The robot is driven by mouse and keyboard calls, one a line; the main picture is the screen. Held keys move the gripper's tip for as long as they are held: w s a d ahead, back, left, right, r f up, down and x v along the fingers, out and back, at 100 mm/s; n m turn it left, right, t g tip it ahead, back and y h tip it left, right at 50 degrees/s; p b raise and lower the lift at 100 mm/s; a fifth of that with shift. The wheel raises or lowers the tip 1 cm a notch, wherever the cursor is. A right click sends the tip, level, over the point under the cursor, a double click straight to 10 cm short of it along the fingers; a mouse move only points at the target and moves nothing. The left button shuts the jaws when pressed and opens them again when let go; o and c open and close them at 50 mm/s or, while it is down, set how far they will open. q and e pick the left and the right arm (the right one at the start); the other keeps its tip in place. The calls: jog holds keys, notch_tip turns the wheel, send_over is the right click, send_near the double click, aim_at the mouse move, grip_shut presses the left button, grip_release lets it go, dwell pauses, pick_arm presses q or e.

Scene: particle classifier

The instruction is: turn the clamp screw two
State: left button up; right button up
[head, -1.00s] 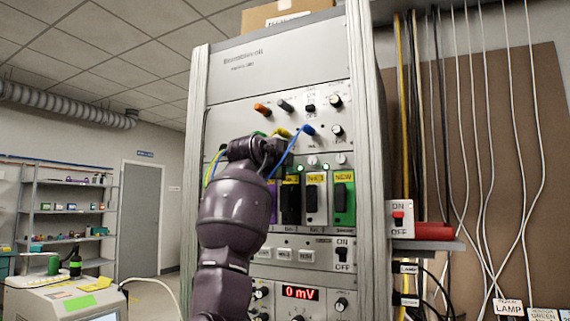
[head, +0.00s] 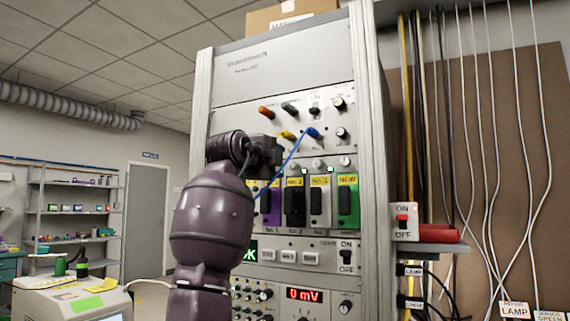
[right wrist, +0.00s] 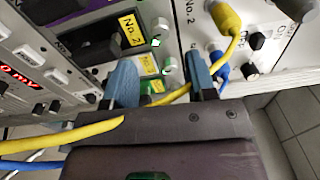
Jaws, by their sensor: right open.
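The module row has round clamp screws over its yellow labels. The screw over the black module labelled No. 2 (head: 290,165) shows in the head view; it also shows in the right wrist view (right wrist: 160,25). My right gripper (right wrist: 162,70) is open, with two blue fingers facing the rack. Between the fingers in that picture lie another screw (right wrist: 170,63) and a yellow cable (right wrist: 180,94). I see no contact with either screw. In the head view my purple arm hides the fingertips. My left gripper is not in view.
A blue cable (head: 291,163) runs from a blue plug (head: 313,132) down past my wrist. A yellow plug (right wrist: 226,17) is close to the right finger. The green NEW module (head: 347,201) is right of the row. A red ON/OFF switch box (head: 404,221) stands right of the rack.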

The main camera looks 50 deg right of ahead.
jog(key=shift+v, duration=1.85)
